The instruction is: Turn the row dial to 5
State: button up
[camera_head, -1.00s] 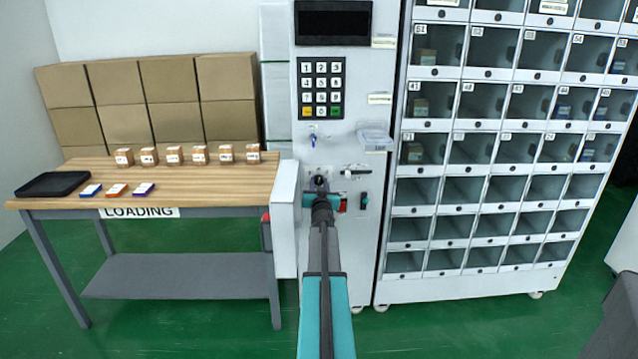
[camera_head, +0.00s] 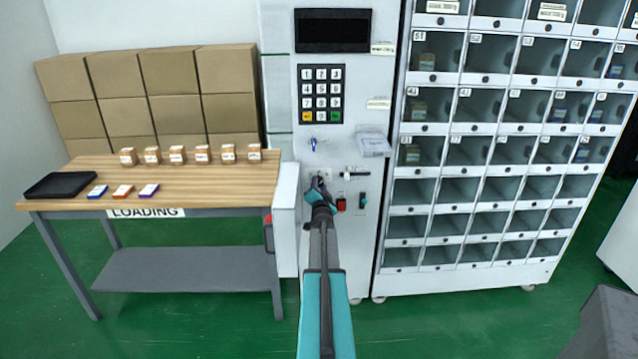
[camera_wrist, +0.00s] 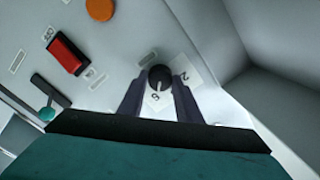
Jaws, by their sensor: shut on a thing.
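The row dial is a small round black knob (camera_wrist: 159,78) with a short light mark, seen in the wrist view. A "5" label (camera_wrist: 155,97) lies just below it in that view and a "2" label (camera_wrist: 184,78) to its right. The light mark seems to point down toward the 5. My gripper (camera_wrist: 158,92) has its two dark fingers on either side of the knob and is shut on it. In the head view my gripper (camera_head: 318,186) is at the cabinet's control panel, rolled to a slant, and mostly hides the dial.
A red switch (camera_wrist: 67,54) and an orange button (camera_wrist: 100,9) are beside the dial. Above it on the cabinet are a keypad (camera_head: 321,94) and a blue key (camera_head: 314,144). A locker wall (camera_head: 420,185) stands right, a loading table (camera_head: 230,185) left.

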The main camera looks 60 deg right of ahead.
jog(key=shift+w+m, duration=0.1)
jog(key=shift+m, duration=0.3)
jog(key=o, duration=1)
jog(key=shift+o, duration=0.2)
jog(key=shift+a, duration=0.1)
jog(key=b+v, duration=0.1)
jog(key=v, duration=1.2)
jog(key=shift+s+a+b, duration=0.25)
jog(key=shift+s+b, duration=0.05)
jog(key=shift+b, duration=0.1)
